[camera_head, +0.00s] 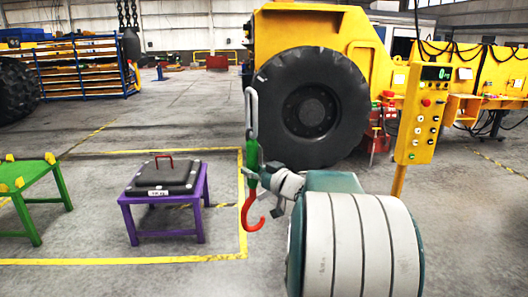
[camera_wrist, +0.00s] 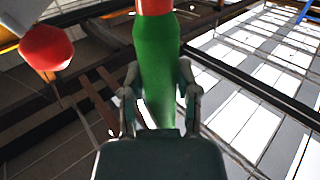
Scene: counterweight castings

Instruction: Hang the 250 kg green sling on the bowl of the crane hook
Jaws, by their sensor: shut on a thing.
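The sling hangs upright in the head view, with a long grey link (camera_head: 251,112) at the top, a green body (camera_head: 252,158) and a red hook (camera_head: 254,214) at the bottom. My gripper (camera_head: 258,177) comes from the right and is shut on the green body. In the wrist view the green body (camera_wrist: 155,65) stands between both fingers, with a red part at the top edge. No weight marking is readable. A dark block on chains (camera_head: 131,47) hangs far off at the upper left; I cannot tell whether it is the crane hook.
A dark casting (camera_head: 165,178) with a red handle sits on a purple stand (camera_head: 165,213), left of the sling. A green stand (camera_head: 30,190) is at the left edge. A yellow control post (camera_head: 422,115) stands right. A large tyre (camera_head: 312,107) and yellow machine are behind.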

